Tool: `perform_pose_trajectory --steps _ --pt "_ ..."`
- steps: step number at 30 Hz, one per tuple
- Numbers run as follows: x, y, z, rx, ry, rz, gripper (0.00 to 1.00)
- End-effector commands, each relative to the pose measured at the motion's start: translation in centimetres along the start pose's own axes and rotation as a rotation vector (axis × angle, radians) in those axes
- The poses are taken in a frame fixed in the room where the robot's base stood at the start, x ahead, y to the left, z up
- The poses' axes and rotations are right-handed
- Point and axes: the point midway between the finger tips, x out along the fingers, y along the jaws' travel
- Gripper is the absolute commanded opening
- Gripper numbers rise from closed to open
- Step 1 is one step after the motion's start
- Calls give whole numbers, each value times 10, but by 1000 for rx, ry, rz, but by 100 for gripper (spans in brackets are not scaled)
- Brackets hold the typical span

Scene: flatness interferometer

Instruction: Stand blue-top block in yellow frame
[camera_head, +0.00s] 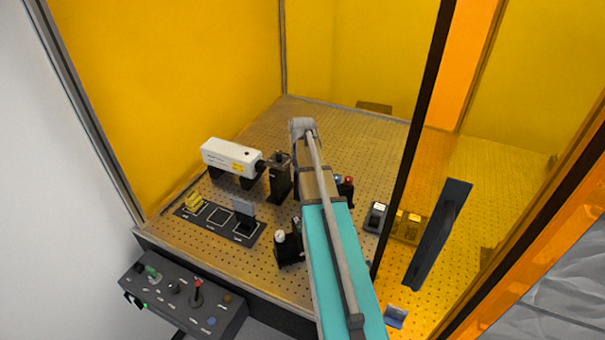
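A dark mat (233,224) with square frames lies on the perforated table at left. A yellow piece (193,202) covers its left square, so I cannot tell that frame's colour. The middle square (220,216) has a pale outline and is empty. A grey plate on a dark base (244,217) stands at the right square. Dark blocks with pale tops (377,215) stand to the right. My gripper is hidden behind my arm.
A white laser housing (231,158) and a dark mount (280,178) stand behind the mat. A small black device (289,249) is near the front. A control box (182,298) sits outside. A dark post and orange panel with a handle (438,235) bound the right.

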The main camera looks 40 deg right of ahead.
Motion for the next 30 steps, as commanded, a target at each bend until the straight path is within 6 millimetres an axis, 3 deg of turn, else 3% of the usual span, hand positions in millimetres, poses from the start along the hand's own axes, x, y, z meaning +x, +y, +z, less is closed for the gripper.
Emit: perform_pose_trajectory --steps 11,12,17,30 --pt "0 0 0 -1 0 0 1" --pt "0 1 0 -1 0 0 70" --pt "0 1 0 -1 0 0 100" --pt "-5 2 0 -2 -1 3 100"
